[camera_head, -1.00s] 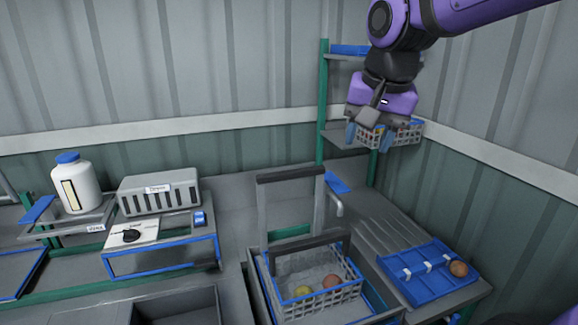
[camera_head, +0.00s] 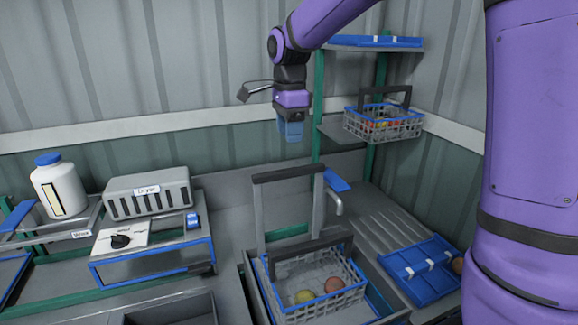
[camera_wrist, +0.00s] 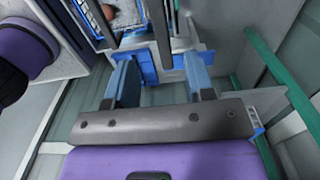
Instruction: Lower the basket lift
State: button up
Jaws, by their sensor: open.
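The basket lift is a grey upright frame with a dark top bar (camera_head: 288,175), standing over the basin at the lower middle of the head view. A grey wire basket with a blue rim (camera_head: 318,299) sits low in the basin with a yellowish and a red tomato in it. A dark handle bar (camera_head: 308,253) crosses the basket. My gripper (camera_head: 290,138) points down, above and behind the lift, apart from it. In the wrist view its two blue fingers (camera_wrist: 160,85) are spread, with nothing seen between them. Part of the lift shows beyond them.
A second basket of tomatoes (camera_head: 384,123) stands on the green-post shelf at the right. Air left of my gripper is clear.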

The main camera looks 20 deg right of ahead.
aim_at(290, 169)
notch_tip(290, 169, down, 10)
jog(key=shift+r, duration=0.2)
jog(key=shift+c, duration=0.2)
grip_shut()
